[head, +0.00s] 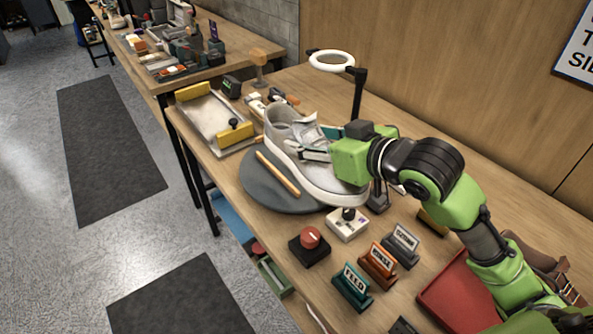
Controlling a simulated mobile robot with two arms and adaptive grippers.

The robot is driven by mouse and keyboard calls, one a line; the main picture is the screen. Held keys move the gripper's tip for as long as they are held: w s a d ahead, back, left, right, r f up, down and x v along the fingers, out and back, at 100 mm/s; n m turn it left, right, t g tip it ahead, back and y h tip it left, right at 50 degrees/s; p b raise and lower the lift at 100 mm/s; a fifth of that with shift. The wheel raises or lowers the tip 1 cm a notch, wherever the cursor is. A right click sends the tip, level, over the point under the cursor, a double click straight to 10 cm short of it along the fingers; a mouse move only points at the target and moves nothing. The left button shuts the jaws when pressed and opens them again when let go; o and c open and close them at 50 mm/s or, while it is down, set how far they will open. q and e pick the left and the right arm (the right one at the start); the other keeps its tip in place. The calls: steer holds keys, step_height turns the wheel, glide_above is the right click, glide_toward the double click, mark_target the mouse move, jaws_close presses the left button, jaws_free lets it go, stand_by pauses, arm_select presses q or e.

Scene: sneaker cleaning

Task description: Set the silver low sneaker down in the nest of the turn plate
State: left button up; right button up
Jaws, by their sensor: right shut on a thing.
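The silver low sneaker (283,142) is light grey with a pale sole, and its toe points to the lower right. It is over the round dark grey turn plate (258,193), which shows at the left and front of the shoe. I cannot tell whether the sole touches the plate. A tan bar (278,174) lies across the plate beside the shoe; the rest of the nest is hidden. My right gripper (318,150) reaches in from the right and is shut on the sneaker at its tongue and lace area. My left gripper is not in view.
A metal tray with yellow handles (207,118) lies left of the plate. A ring lamp (331,62) stands behind. In front are a red button (310,238), a white switch box (347,223), small sign blocks (378,262) and a red tray (458,298).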

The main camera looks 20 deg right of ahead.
steer(key=w+f, duration=0.1)
steer(key=w, duration=0.1)
steer(key=w+f, duration=0.1)
steer(key=w, duration=0.2)
steer(key=w+d+f, duration=0.1)
steer(key=w, duration=0.2)
steer(key=shift+p, duration=0.4)
steer(key=w+f, duration=0.2)
steer(key=f, duration=0.1)
steer(key=w+f, duration=0.2)
steer(key=f, duration=0.1)
steer(key=w+f+p, duration=0.1)
steer(key=w+f, duration=0.1)
steer(key=f, duration=0.2)
steer(key=shift+w+d, duration=0.2)
steer(key=shift+d, duration=0.1)
steer(key=o, duration=1.4)
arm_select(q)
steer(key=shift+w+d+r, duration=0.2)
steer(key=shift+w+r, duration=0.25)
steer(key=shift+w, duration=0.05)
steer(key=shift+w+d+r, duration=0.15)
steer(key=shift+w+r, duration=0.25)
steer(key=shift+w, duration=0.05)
arm_select(e)
steer(key=shift+s, duration=0.15)
